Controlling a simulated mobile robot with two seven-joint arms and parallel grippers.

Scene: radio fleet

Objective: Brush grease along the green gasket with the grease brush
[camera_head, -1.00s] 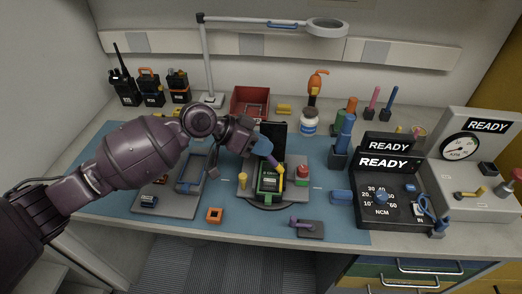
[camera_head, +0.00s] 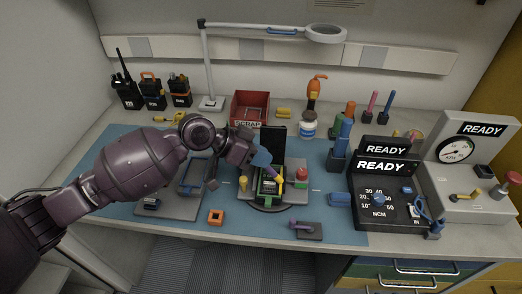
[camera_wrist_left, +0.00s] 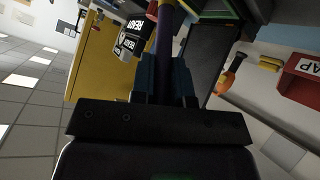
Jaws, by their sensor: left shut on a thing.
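My left gripper (camera_head: 262,158) is shut on the grease brush (camera_head: 272,167), which has a purple handle and a yellow tip. The brush slants down to the right, with its tip over the right side of the open radio case (camera_head: 268,194) in the grey fixture. The green gasket (camera_head: 259,193) shows as green edging on the case, partly hidden by the brush and gripper. I cannot tell whether the tip touches it. In the left wrist view, the purple handle (camera_wrist_left: 165,50) runs between the blue fingers (camera_wrist_left: 166,80). My right gripper is not in view.
A grey block with a purple piece (camera_head: 308,230) and an orange square frame (camera_head: 216,216) lie in front. A red scrap bin (camera_head: 250,108) stands behind. Dark instruments reading READY (camera_head: 388,167) stand right. The blue mat (camera_head: 262,228) has free room in front.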

